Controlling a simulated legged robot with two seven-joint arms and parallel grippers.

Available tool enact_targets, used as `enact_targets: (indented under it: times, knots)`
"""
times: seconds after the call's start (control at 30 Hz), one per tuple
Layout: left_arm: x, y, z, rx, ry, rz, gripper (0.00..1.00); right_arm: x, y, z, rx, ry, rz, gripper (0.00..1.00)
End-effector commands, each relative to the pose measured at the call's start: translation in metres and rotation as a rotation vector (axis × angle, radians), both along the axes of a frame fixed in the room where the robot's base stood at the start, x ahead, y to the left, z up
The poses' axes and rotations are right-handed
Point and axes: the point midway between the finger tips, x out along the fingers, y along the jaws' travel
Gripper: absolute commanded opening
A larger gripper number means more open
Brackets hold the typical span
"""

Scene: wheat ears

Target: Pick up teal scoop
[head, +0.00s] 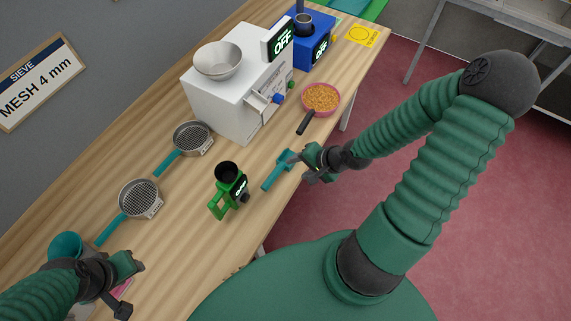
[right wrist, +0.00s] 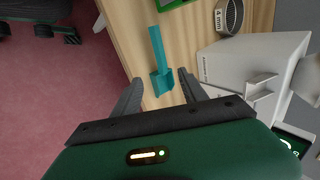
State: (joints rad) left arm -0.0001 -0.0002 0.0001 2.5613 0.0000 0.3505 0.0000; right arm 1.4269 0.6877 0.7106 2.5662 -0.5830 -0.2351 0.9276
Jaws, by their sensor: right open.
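The teal scoop (head: 272,178) lies on the wooden table near its front edge, with its head towards my right gripper (head: 306,167). In the right wrist view the scoop (right wrist: 157,50) has its square head between the two spread fingers (right wrist: 160,78) and its handle pointing away. The right gripper is open and empty; whether it touches the scoop cannot be told. My left gripper (head: 125,285) is at the lower left, its fingers apart, near a teal cup (head: 66,246).
A green device (head: 228,192) with a dark cup stands left of the scoop. Two teal-handled sieves (head: 140,199) lie further left. A white machine (head: 220,95) and a blue machine (head: 309,47) stand at the back.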

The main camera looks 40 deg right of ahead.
Motion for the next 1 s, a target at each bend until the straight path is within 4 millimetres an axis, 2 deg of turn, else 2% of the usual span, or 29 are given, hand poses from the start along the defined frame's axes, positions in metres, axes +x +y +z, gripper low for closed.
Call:
enact_targets:
  times: [0.03, 0.3, 0.53, 0.73, 1.0]
  knots:
    - [0.0, 0.0, -0.022, 0.0, 0.001, 0.0, 0.36, 0.006, 0.002, -0.019, -0.003, -0.001, 0.004, 0.5]
    - [0.001, 0.0, -0.031, 0.0, -0.001, 0.0, 0.36, 0.043, 0.015, -0.067, 0.001, 0.005, 0.005, 0.5]
    - [0.001, 0.0, -0.028, 0.0, -0.002, 0.0, 0.36, 0.057, 0.018, -0.086, -0.001, 0.004, 0.005, 0.5]
    - [0.001, 0.0, -0.022, 0.0, -0.002, 0.0, 0.36, 0.076, 0.023, -0.114, -0.002, 0.005, 0.004, 0.5]
    - [0.001, 0.0, -0.023, 0.0, -0.001, 0.0, 0.36, 0.08, 0.023, -0.12, -0.003, 0.004, 0.002, 0.5]
